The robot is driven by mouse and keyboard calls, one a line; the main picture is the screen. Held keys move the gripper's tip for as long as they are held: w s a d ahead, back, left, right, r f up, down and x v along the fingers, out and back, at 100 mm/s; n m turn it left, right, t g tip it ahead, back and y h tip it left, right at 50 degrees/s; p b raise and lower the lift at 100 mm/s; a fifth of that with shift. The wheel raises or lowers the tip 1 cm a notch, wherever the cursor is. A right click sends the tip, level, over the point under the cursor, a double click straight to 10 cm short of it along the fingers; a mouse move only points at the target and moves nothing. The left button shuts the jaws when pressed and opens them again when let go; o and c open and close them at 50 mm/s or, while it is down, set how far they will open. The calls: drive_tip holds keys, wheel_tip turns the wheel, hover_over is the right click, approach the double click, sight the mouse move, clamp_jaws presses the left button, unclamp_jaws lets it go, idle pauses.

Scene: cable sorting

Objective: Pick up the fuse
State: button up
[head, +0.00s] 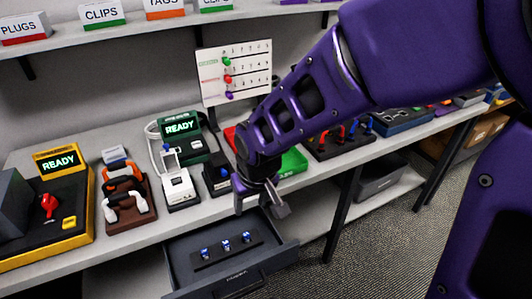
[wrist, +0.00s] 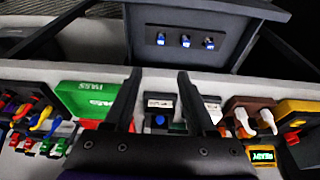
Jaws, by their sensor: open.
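Three small blue-and-white pieces, which look like fuses (head: 226,245), stand in a row on a dark strip inside an open grey drawer (head: 284,254). They also show in the wrist view (wrist: 185,41), upper middle, inside the drawer (wrist: 228,60). Which one the task means, I cannot tell. My gripper (head: 262,206) is open and empty, above the front edge of the bench and up from the drawer. In the wrist view its two fingers (wrist: 159,76) are spread apart, pointing toward the drawer, clear of the pieces.
The bench (head: 135,232) carries a yellow READY station (head: 62,205), a brown rack with handled tools (head: 126,200), a white device (head: 180,187), a green READY unit (head: 182,127) and a green box (head: 293,161). A shelf with labelled bins runs above. Bench legs stand right of the drawer.

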drive_tip(key=b, duration=0.4)
hover_over(246, 234)
drive_tip(key=s, duration=0.1)
drive_tip(key=f, duration=1.2)
drive_tip(key=shift+s+d, duration=0.15)
drive_tip(key=shift+d, duration=0.25)
drive_tip(key=shift+b+x, duration=0.9)
drive_tip(key=shift+x, duration=1.65)
drive_tip(key=shift+s, duration=0.1)
clamp_jaws()
